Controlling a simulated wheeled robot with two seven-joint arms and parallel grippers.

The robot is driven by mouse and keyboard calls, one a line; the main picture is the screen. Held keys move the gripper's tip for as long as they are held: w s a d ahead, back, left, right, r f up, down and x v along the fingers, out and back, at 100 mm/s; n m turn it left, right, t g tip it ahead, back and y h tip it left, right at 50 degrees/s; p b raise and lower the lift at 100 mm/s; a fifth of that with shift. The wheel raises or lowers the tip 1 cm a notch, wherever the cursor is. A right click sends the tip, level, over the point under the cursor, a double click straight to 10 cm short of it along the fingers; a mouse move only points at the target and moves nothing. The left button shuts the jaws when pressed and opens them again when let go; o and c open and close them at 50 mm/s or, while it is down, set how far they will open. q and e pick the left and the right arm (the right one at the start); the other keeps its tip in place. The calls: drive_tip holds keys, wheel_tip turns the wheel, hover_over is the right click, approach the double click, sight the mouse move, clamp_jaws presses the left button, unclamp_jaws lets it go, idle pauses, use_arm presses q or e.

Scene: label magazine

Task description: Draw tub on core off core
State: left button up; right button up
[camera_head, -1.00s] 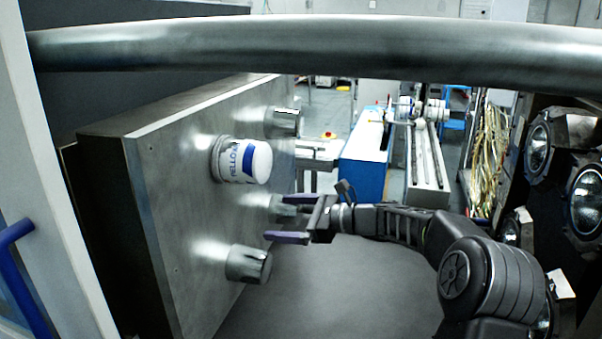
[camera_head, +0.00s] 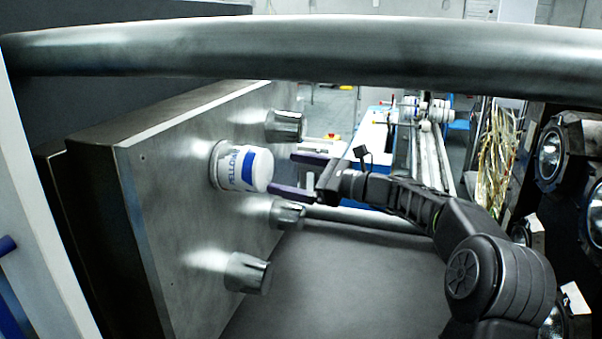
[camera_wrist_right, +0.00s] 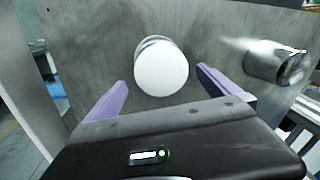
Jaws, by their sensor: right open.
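The white tub (camera_head: 241,166) with a blue label and dark lettering sits on a core on the metal plate (camera_head: 160,215), its axis pointing out from the plate. The core under it is hidden. In the right wrist view the tub's round white end (camera_wrist_right: 162,72) lies ahead of and between the two purple fingers. My right gripper (camera_head: 293,172) is open and empty, just right of the tub and apart from it. In the right wrist view the open fingers (camera_wrist_right: 160,95) stand either side of it. My left gripper is not in view.
Bare metal cores stick out of the plate: one above (camera_head: 284,126), one below right (camera_head: 287,214), one lower (camera_head: 248,273). A thick horizontal bar (camera_head: 300,45) crosses the top. Round lamp-like units (camera_head: 550,155) stand at right. Free space lies right of the plate.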

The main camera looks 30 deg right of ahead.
drive_tip(key=p+x, duration=0.1)
drive_tip(key=x, duration=0.4)
drive_tip(key=shift+w, duration=0.1)
drive_tip(key=shift+c, duration=0.6)
drive_tip(key=c, duration=0.9)
approach(265, 168)
drive_tip(key=shift+s+d+r, duration=0.1)
drive_tip(key=shift+s+d, duration=0.8)
drive_tip(key=shift+d, duration=0.15)
drive_tip(key=shift+s+d+r, duration=0.1)
drive_tip(key=shift+s+d, duration=0.75)
drive_tip(key=shift+d, duration=0.25)
idle(0.4)
drive_tip(key=shift+s+a+b, duration=0.95)
drive_tip(key=shift+s+a, duration=0.35)
drive_tip(key=shift+s, duration=0.25)
drive_tip(key=shift+s+a+b, duration=0.9)
drive_tip(key=shift+s+a, duration=0.4)
drive_tip(key=shift+s, duration=0.3)
drive_tip(key=shift+s+a+b, duration=0.95)
drive_tip(key=shift+s+a, duration=0.3)
drive_tip(key=shift+s, duration=0.3)
